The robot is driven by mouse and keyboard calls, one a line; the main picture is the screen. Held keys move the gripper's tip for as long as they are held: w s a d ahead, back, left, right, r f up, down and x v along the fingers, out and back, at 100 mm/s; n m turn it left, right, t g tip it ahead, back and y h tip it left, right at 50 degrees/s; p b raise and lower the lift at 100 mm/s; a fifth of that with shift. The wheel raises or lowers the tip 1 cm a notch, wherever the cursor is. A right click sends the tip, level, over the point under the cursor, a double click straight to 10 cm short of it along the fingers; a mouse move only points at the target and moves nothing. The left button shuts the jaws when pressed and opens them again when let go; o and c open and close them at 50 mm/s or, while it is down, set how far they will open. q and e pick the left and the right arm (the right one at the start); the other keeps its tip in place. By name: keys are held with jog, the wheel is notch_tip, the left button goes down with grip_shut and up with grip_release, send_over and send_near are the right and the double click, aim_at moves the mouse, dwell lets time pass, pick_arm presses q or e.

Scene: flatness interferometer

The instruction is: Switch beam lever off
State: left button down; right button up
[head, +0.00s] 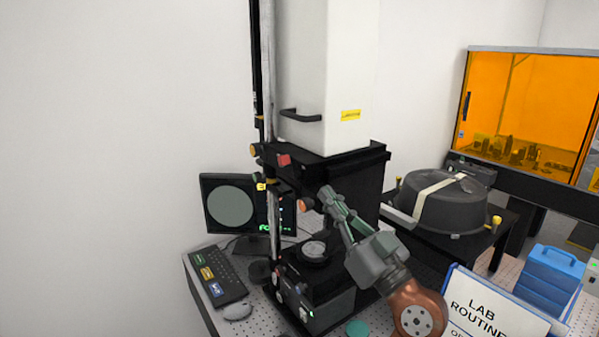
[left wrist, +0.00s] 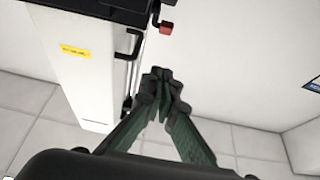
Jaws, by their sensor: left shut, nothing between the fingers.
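The interferometer (head: 345,165) is a tall white and black column machine. A small red block (head: 284,160), which looks like the lever's handle, sits on its black front edge; I cannot tell its setting. The red block also shows in the left wrist view (left wrist: 166,27), on a black part beyond my fingertips. My left gripper (head: 327,192) is shut and empty, below and to the right of the red block in the head view, apart from it in the picture. The gripper's fingertips meet in the left wrist view (left wrist: 162,78). My right gripper is out of view.
An orange knob (head: 307,204) is close to my left fingertips. A monitor (head: 230,206), keyboard (head: 218,277) and mouse (head: 237,311) are at the left. A dark round cover (head: 440,207), a sign (head: 490,305) and blue boxes (head: 550,275) are at the right.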

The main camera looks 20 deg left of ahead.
aim_at(293, 167)
pick_arm(q)
jog(key=f+x, duration=0.1)
jog(key=x, duration=0.3)
jog(key=p+x, duration=0.1)
jog(key=x, duration=0.3)
jog(key=a+f+p+x, duration=0.1)
jog(key=x, duration=0.4)
jog(key=shift+w+f, duration=0.3)
jog(key=shift+f, duration=0.05)
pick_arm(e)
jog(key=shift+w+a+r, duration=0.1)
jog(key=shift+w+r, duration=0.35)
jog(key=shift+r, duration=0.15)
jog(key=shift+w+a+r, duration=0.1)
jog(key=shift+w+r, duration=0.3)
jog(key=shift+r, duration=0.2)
